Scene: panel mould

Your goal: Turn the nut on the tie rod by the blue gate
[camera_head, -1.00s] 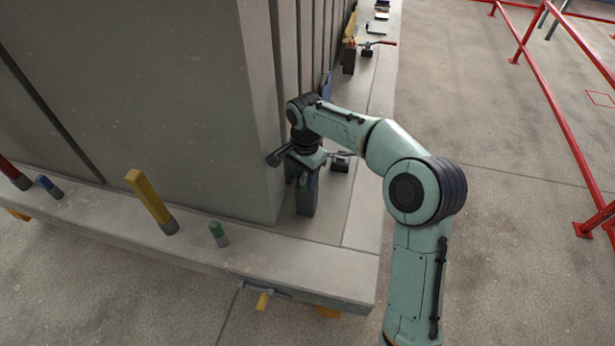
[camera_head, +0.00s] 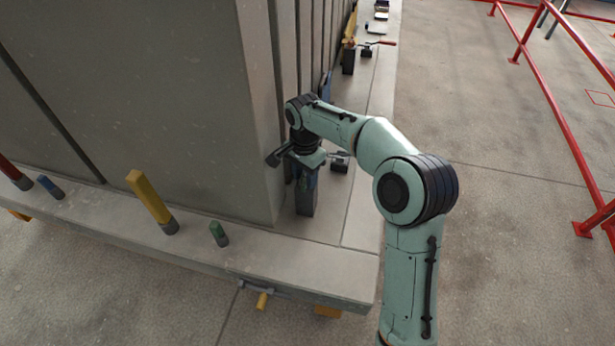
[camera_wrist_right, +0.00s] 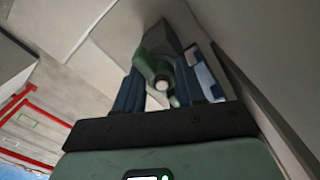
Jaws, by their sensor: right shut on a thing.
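My right gripper (camera_head: 305,178) points down at the near corner of the concrete panel block, above a dark upright post (camera_head: 306,200) on the ledge. A blue part (camera_head: 326,84), which may be the blue gate, stands against the panel just behind my wrist. The nut is hidden by my gripper in the head view. My left gripper is out of view.
A small dark clamp (camera_head: 340,163) sits just right of my gripper. Red railings (camera_head: 550,95) stand at the right, with open floor between.

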